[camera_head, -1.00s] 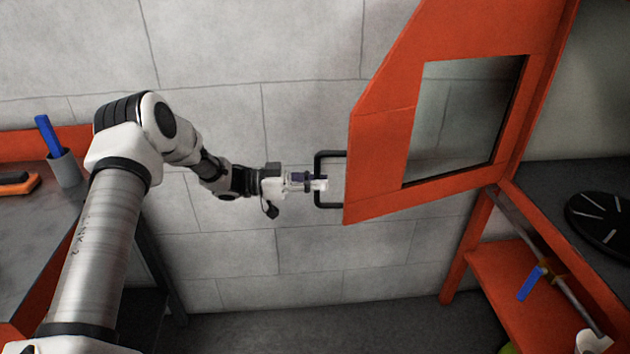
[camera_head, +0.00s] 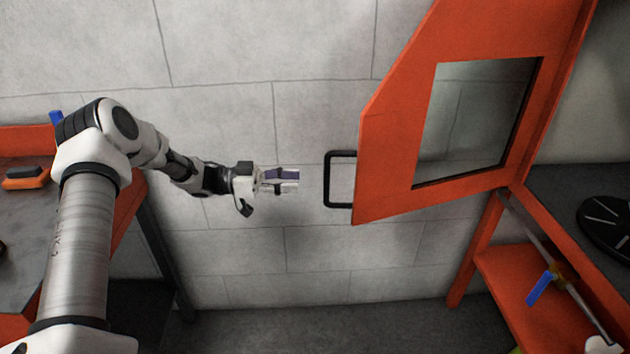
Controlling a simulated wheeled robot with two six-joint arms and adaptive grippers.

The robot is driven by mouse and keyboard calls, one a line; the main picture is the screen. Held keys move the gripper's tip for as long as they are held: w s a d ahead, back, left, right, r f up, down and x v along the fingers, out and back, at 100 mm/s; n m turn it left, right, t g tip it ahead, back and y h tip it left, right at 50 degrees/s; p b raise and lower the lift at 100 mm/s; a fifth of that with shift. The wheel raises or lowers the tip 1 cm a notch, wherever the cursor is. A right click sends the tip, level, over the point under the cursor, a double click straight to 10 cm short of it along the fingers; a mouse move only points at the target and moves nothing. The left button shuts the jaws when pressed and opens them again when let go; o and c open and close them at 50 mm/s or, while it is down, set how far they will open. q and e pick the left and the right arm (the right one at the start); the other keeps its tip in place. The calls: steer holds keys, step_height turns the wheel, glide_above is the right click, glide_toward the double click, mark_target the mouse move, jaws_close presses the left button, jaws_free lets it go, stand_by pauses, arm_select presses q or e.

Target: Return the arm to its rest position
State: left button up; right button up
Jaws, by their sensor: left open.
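My left arm (camera_head: 85,240) comes in from the lower left and bends at the elbow toward the middle of the view. My left gripper (camera_head: 287,181) is open and empty. It points right and is a short gap to the left of the black door handle (camera_head: 329,180), apart from it. The handle is on the edge of the orange door (camera_head: 385,150), which stands swung open and has a window (camera_head: 478,120). My right gripper is not in view.
An orange and black object (camera_head: 26,178) lies on the left bench (camera_head: 25,255). At the right is the orange machine frame (camera_head: 490,258) with a black disc (camera_head: 607,225), a pipe and a blue lever (camera_head: 541,288). Between bench and machine there is open floor before the grey wall.

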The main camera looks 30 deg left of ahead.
arm_select(q)
steer(key=shift+v, duration=1.45)
